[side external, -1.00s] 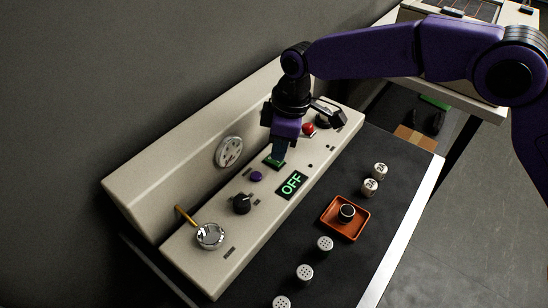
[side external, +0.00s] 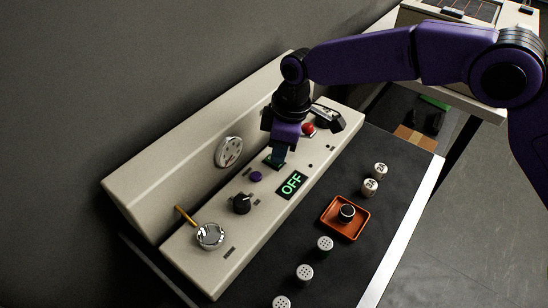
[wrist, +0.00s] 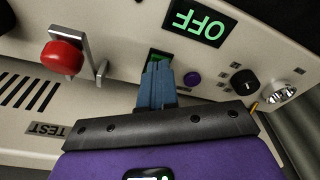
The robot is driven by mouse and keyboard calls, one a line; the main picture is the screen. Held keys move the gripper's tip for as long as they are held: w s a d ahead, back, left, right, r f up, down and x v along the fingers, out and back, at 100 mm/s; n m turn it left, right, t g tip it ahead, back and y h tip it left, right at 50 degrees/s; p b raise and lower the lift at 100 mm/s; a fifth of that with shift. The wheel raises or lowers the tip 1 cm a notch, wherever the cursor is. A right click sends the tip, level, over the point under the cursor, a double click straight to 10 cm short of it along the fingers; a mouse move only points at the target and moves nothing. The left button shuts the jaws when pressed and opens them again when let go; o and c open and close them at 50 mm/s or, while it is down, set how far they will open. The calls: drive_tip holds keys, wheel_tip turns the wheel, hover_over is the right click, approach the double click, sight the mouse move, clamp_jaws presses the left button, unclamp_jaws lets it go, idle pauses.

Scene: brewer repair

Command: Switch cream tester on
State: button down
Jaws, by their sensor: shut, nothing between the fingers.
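The cream-coloured tester (side external: 190,262) is a long console with a raised back. Its display (side external: 291,185) reads OFF in green; it shows upside down in the wrist view (wrist: 198,22). My gripper (side external: 277,163) points down at the panel between the round dial and the display, with its fingers shut and empty. In the wrist view its blue fingers (wrist: 157,70) are at a small green-lit part (wrist: 158,55), mostly hidden behind them. I cannot tell whether they touch it. A purple button (side external: 256,176) is nearby; it also shows in the wrist view (wrist: 192,78).
On the panel are a red knob (side external: 309,129), a black knob (side external: 242,204), a chrome knob (side external: 210,236) and a yellow rod (side external: 184,214). A round dial (side external: 229,151) is on the back. An orange tray (side external: 332,224) and several small cylinders (side external: 325,244) occupy the dark table.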

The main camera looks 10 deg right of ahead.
drive_tip(key=shift+f, duration=0.3)
drive_tip(key=shift+r, duration=3.55)
drive_tip(key=s+d+r+m, duration=0.1)
drive_tip(key=s+d+r, duration=0.1)
drive_tip(key=s+d, duration=0.6)
drive_tip(key=s+d+r, duration=0.3)
drive_tip(key=s+d, duration=0.1)
drive_tip(key=d, duration=0.7)
drive_tip(key=s+d+f, duration=0.1)
drive_tip(key=s+d, duration=0.7)
drive_tip(key=d, duration=0.3)
drive_tip(key=s+d+f+m+h, duration=0.1)
drive_tip(key=s+d+f, duration=0.1)
drive_tip(key=s+d, duration=0.7)
drive_tip(key=shift+s+d+f, duration=0.2)
drive_tip(key=shift+d, duration=0.85)
